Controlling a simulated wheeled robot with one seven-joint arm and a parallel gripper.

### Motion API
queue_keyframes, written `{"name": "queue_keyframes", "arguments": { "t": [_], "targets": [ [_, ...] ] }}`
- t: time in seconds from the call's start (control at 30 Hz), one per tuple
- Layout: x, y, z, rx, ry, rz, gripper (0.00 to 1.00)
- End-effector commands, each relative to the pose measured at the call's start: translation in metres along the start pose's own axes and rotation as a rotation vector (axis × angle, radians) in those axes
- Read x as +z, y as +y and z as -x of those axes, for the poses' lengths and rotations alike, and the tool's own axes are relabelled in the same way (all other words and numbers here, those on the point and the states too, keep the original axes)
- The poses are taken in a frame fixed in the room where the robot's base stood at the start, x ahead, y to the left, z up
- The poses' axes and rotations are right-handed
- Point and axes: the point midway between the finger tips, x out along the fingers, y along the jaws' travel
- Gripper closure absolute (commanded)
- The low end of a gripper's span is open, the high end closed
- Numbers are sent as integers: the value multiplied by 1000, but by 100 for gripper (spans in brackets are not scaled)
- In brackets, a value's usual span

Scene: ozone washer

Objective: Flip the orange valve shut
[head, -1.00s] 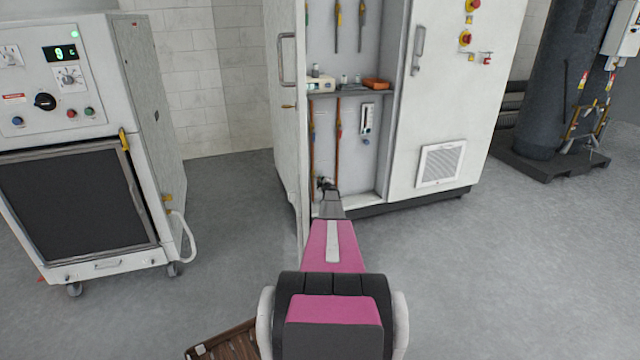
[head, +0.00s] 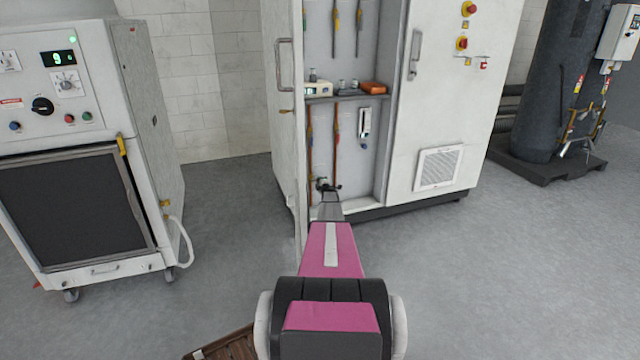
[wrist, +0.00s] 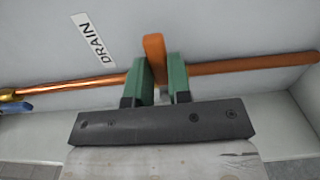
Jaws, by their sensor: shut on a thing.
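The orange valve (wrist: 154,52) shows in the wrist view as a flat orange lever. It stands across a copper pipe (wrist: 225,67), roughly at right angles to it in the picture. A "DRAIN" label (wrist: 94,38) is on the panel to its left. My gripper (wrist: 158,82) has its two green fingers on either side of the lever and is shut on it. The valve body is hidden behind the lever and fingers. In the head view my gripper (head: 328,186) is low inside the open cabinet (head: 345,165), by the left pipe; the lever cannot be made out there.
The cabinet's open door (head: 285,130) stands close left of my arm. A shelf (head: 350,97) with small items is above. A blue-handled fitting (wrist: 14,107) is at the wrist view's left edge.

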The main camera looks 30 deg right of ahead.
Motion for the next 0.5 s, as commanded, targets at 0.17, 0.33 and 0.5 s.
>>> {"name": "queue_keyframes", "arguments": {
  "t": [0.17, 0.33, 0.5],
  "targets": [
    [-1, 0, 0, -2, 2, 8, 100],
    [-1, 0, 0, -1, 2, 8, 75],
    [-1, 0, 0, -1, 1, 6, 55]
  ]
}}
